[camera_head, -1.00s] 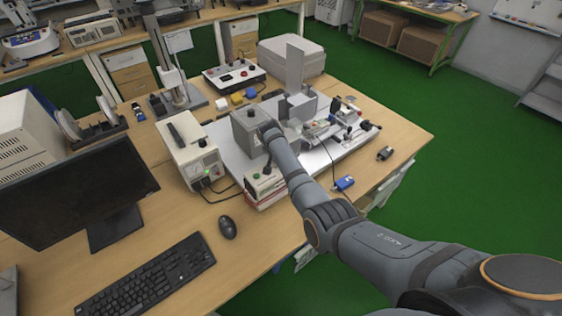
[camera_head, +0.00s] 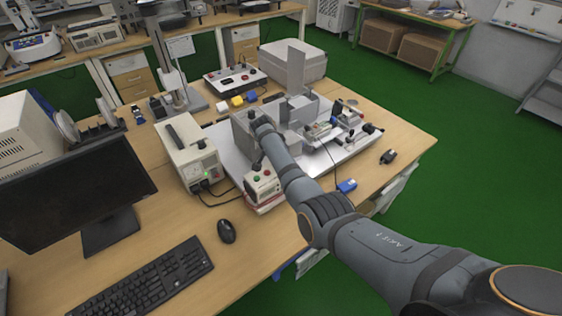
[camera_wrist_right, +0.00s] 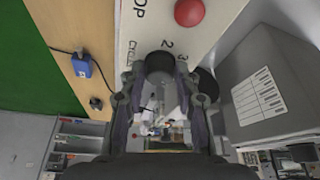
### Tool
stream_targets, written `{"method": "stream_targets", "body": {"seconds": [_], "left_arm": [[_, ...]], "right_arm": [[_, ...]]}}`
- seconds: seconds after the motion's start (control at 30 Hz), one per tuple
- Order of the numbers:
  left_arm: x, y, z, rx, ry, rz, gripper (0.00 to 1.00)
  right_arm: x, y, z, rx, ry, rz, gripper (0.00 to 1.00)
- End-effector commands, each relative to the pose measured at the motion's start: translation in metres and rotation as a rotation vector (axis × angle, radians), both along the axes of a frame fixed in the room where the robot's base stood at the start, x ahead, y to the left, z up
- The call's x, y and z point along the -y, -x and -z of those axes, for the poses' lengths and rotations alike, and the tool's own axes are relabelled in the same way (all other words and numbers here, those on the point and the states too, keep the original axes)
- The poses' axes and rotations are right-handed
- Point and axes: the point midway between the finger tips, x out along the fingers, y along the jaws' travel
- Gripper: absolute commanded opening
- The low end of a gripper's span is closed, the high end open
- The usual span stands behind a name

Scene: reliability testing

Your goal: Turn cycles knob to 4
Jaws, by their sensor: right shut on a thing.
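The black cycles knob (camera_wrist_right: 159,62) is on a white panel (camera_wrist_right: 125,30) in the right wrist view, beside the printed numbers 2 and 3 and part of the word "CYCLES". A red button (camera_wrist_right: 189,12) is on the same panel. My right gripper (camera_wrist_right: 159,76) has one finger on each side of the knob and is shut on it. The knob's pointer mark is hidden, so its setting cannot be read. In the head view my right arm reaches in from the lower right, and its gripper is not clearly visible. My left gripper is not in view.
A grey box (camera_wrist_right: 275,85) stands close to the right of the gripper. A blue connector (camera_wrist_right: 82,68) with a cable lies on the table. In the head view, a small control box (camera_head: 264,193), a beige power unit (camera_head: 187,150), a mouse (camera_head: 226,231) and a keyboard (camera_head: 140,282) are nearby.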

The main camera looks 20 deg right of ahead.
Motion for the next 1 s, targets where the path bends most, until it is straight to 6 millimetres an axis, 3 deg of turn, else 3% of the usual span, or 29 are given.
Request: {"method": "stream_targets", "body": {"seconds": [0.1,0.13,0.27,0.67,1.0], "left_arm": [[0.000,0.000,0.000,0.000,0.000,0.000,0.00],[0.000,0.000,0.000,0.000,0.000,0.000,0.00],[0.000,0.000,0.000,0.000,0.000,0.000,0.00],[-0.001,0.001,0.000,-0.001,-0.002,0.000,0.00],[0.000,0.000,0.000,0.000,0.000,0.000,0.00]], "right_arm": [[0.000,0.001,0.001,-0.004,-0.001,0.000,0.00],[0.000,0.001,0.002,-0.004,-0.001,0.000,0.36],[0.000,0.001,0.001,-0.002,-0.001,-0.001,0.53],[-0.003,0.001,-0.008,0.003,-0.001,-0.002,0.55],[-0.028,0.018,-0.079,0.003,-0.002,-0.002,0.55]]}}
